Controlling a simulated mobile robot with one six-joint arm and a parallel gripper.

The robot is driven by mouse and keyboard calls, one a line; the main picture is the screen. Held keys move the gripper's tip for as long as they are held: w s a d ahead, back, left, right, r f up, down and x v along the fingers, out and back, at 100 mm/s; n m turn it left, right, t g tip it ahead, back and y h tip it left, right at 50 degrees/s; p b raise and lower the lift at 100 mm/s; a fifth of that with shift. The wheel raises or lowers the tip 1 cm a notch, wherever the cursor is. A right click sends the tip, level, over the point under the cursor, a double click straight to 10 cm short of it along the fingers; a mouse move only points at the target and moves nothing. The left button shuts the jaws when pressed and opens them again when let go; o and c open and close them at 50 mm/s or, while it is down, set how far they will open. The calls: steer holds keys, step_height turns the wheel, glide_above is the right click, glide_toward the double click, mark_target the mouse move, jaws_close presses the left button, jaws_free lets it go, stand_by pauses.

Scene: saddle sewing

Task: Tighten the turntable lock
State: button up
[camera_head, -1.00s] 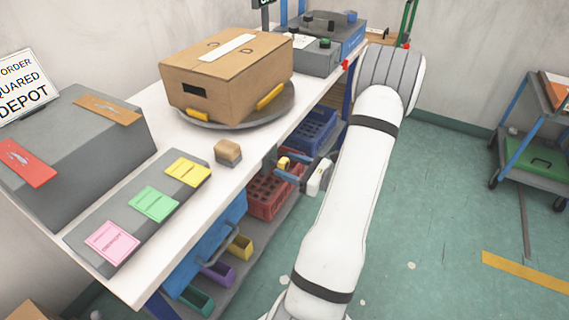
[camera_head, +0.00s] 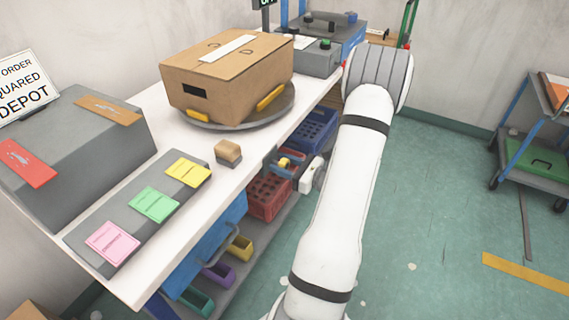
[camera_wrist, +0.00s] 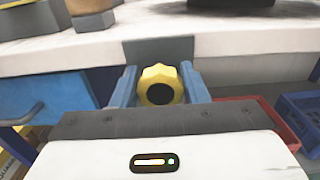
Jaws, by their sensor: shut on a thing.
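The turntable lock is a yellow knob with a dark centre (camera_wrist: 160,86), at the front edge of the white bench. In the wrist view it sits between the two blue fingers of my gripper (camera_wrist: 161,84), which are shut on it. In the head view my gripper (camera_head: 291,169) is at the bench's front edge, and only a small part of the yellow knob (camera_head: 284,163) shows. The round grey turntable (camera_head: 225,122) lies on the bench above, with a cardboard box (camera_head: 226,78) on it. Its dark edge also shows at the top of the wrist view (camera_wrist: 230,6).
A small tan block (camera_head: 228,152) stands on the bench (camera_head: 148,262) near the edge. Below are a red crate (camera_head: 268,197), a blue crate (camera_head: 313,130) and a blue drawer (camera_head: 205,245). Open green floor (camera_head: 430,220) lies to the right. A cart (camera_head: 540,140) stands farther right.

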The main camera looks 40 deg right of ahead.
steer(key=shift+d, duration=0.15)
steer(key=shift+c, duration=0.2)
steer(key=shift+r, duration=0.1)
steer(key=shift+m+p, duration=0.4)
steer(key=shift+p, duration=0.2)
steer(key=shift+r+m+p, duration=0.1)
steer(key=shift+m+p, duration=0.2)
steer(key=shift+p, duration=0.1)
steer(key=m+p, duration=0.2)
steer(key=shift+p, duration=0.3)
steer(key=m+p, duration=0.5)
steer(key=m, duration=0.1)
steer(key=shift+d+m, duration=0.1)
steer(key=shift+m, duration=0.3)
steer(key=m+p, duration=0.3)
steer(key=m, duration=0.2)
steer(key=shift+f+p, duration=0.2)
steer(key=shift+p, duration=0.2)
steer(key=m+p, duration=0.2)
steer(key=m, duration=0.3)
steer(key=shift+f, duration=0.2)
